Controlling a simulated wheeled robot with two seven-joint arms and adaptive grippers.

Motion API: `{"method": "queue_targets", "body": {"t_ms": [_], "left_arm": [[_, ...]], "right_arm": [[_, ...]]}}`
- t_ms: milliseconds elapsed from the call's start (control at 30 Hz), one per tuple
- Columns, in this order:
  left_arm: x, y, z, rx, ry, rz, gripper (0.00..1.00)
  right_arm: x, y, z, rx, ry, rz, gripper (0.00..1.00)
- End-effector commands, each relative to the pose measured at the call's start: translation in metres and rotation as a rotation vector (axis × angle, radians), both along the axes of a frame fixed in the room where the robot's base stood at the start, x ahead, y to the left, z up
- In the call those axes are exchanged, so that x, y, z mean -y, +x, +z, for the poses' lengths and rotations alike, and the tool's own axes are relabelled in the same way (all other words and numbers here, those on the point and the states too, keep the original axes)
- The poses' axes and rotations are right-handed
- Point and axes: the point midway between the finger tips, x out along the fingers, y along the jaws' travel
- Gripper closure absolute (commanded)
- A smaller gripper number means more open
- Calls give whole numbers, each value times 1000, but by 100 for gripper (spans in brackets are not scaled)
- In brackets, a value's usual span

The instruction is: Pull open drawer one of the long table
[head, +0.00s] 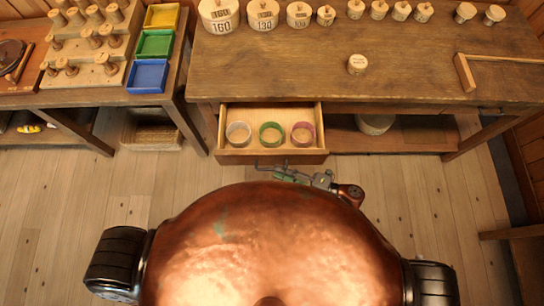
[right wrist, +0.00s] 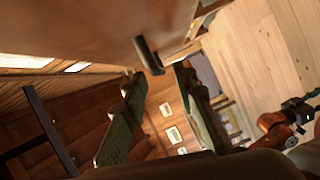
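The long table (head: 420,60) stands across the upper right of the head view. A drawer (head: 313,142) under its left part is pulled out, and its inside shows. My right gripper (head: 274,169) is just in front of the drawer's front, partly hidden by my copper body. In the right wrist view, my right gripper (right wrist: 157,80) has its two green-padded fingers apart. A dark handle (right wrist: 147,54) on a wooden front shows at the gap between the fingertips; I cannot tell whether they touch it. My left gripper is not in view.
Several numbered round blocks stand along the tabletop's back. A side table (head: 60,98) with coloured trays stands left. The plank floor (head: 60,200) around me is clear.

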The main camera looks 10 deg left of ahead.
Motion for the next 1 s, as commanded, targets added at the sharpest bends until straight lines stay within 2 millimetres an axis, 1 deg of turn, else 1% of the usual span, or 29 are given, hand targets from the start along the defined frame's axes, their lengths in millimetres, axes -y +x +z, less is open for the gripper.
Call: {"method": "queue_targets", "body": {"t_ms": [33, 200, 300, 400, 567, 1000], "left_arm": [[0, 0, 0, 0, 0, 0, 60], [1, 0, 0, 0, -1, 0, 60], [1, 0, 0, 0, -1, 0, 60], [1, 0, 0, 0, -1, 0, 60], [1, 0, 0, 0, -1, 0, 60], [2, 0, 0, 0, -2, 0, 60]], "right_arm": [[12, -4, 0, -1, -2, -1, 74], [44, -12, 3, -1, -2, -1, 74], [57, -16, 5, -1, -1, 0, 74], [66, -18, 6, 1, -1, -1, 74], [71, -20, 6, 1, 0, 1, 74], [71, -19, 6, 1, 0, 1, 74]]}}
